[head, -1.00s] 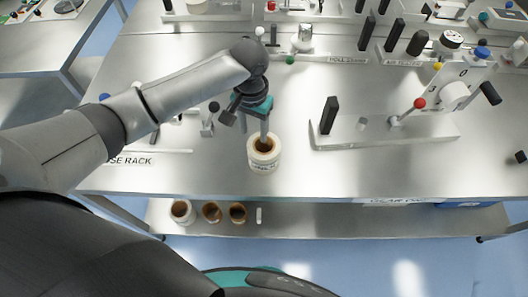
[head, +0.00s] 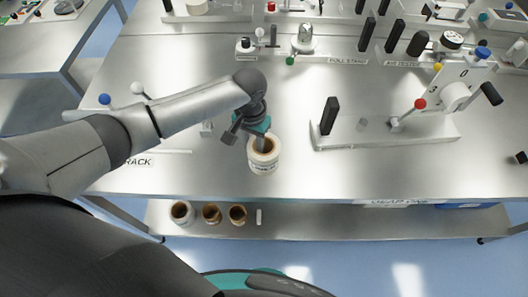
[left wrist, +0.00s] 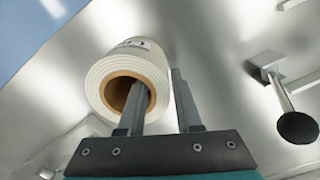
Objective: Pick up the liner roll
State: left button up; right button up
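The liner roll, a white roll with a brown core (head: 263,163), stands upright on the steel bench near its front edge. My left gripper (head: 260,143) is over its top, coming down from the upper left. In the left wrist view the roll (left wrist: 101,79) shows its open end. One finger of the gripper (left wrist: 158,98) is inside the core and the other lies along the outer side. The roll's wall fills the gap, so the fingers look shut on it. The roll's underside is hidden. My right gripper is not in view.
A plate with a black post (head: 329,115) and a red-knobbed lever (head: 419,104) stands right of the roll. Several brown-cored rolls (head: 211,213) sit on the shelf below. Small fixtures line the back. The bench directly right of the roll is clear.

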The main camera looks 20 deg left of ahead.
pick_arm(q)
grip_shut()
dwell(1.0)
